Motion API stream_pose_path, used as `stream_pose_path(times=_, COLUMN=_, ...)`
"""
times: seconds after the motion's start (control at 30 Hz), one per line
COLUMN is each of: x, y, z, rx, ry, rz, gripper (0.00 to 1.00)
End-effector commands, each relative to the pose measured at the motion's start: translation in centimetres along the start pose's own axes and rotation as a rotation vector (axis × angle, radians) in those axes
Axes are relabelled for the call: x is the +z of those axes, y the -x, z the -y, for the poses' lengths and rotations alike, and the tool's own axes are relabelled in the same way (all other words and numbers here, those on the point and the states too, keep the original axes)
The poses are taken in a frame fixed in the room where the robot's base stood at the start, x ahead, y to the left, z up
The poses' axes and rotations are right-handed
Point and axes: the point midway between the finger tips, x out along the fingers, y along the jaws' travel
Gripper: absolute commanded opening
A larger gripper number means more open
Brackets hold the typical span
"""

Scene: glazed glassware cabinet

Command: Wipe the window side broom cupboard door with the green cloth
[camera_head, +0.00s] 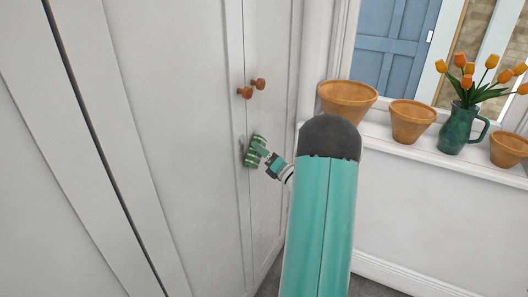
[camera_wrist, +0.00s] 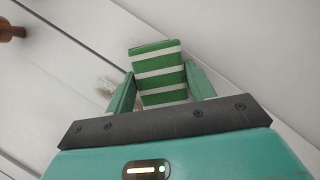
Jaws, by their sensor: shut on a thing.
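The green cloth (camera_head: 251,158), with white stripes, is held in my gripper (camera_head: 260,151) close to the cupboard front, below the knobs. In the wrist view the cloth (camera_wrist: 160,72) sits between the two green fingers of my gripper (camera_wrist: 160,88), which are shut on it. I cannot tell whether the cloth touches the door. The window side broom cupboard door (camera_head: 268,40) is white, closed, with a round wooden knob (camera_head: 258,84). A greyish smudge (camera_wrist: 106,87) shows on the white surface left of the cloth; my gripper may hide part of it.
The other white door (camera_head: 180,120) is closed, with its own wooden knob (camera_head: 244,93). Right of the cupboard, a windowsill (camera_head: 430,148) holds terracotta pots (camera_head: 347,100) and a green jug (camera_head: 459,128) of orange tulips (camera_head: 468,75). Wall below the sill is bare.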

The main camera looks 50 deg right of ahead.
Motion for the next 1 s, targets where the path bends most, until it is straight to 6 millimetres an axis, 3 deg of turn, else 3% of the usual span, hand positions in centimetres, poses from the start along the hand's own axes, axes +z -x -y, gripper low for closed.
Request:
stream_pose_path(times=0.47, x=-0.1, y=-0.6, z=0.1, rx=0.0, ry=0.001, rz=0.001, gripper=0.36)
stream_pose_path(times=1.0, x=2.4, y=-1.5, z=2.8, rx=0.0, ry=0.0, rz=0.0, gripper=0.36)
